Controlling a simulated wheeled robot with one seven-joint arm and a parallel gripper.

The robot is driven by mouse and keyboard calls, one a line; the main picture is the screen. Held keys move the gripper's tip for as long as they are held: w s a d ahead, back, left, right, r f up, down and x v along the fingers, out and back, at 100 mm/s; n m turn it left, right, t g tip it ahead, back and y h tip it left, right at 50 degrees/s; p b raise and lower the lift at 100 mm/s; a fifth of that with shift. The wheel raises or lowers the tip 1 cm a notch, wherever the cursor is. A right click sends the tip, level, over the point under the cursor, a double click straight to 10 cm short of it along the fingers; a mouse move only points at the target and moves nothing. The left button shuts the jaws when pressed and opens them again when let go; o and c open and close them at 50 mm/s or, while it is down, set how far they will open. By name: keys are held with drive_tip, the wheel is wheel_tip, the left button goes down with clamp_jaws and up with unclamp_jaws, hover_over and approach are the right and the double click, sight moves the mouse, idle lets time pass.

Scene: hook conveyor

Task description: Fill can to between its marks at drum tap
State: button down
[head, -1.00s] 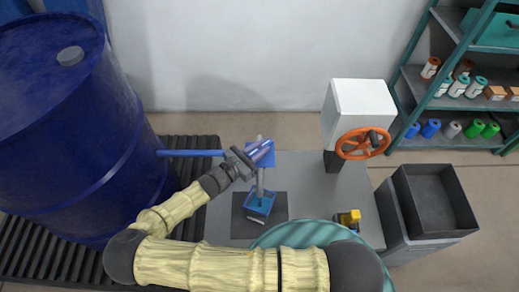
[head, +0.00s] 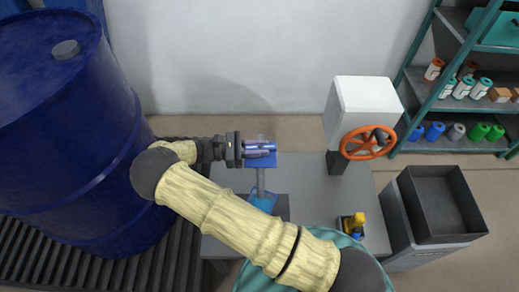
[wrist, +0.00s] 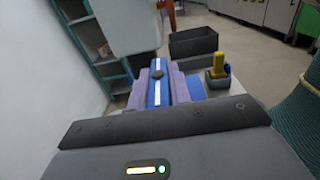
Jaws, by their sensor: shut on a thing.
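My gripper (head: 262,148) is level above the grey table, pointing right, its purple fingers shut on a blue bar with a white stripe (wrist: 157,88), which shows between them in the wrist view. I cannot tell whether this bar is the tap's handle. Just below the fingers is a blue plate (head: 262,184) with a pale upright post. At the foot of the post is a small blue open container (head: 264,201), apparently the can, with lighter blue inside. My forearm hides part of it; its marks and level cannot be read. The blue drum (head: 70,135) stands at left.
A grey cabinet (head: 364,100) with an orange wheel (head: 368,142) stands at the table's back right. A yellow-topped black block (head: 352,222) sits at the table's right. Beyond is an open dark bin (head: 440,205). Shelving (head: 440,105) stands at far right, ribbed conveyor (head: 45,255) at left.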

drive_tip(key=shift+a, duration=0.1)
idle(0.3)
drive_tip(key=c, duration=1.3)
unclamp_jaws()
drive_tip(key=shift+a+b, duration=0.8)
drive_tip(key=shift+a, duration=5.2)
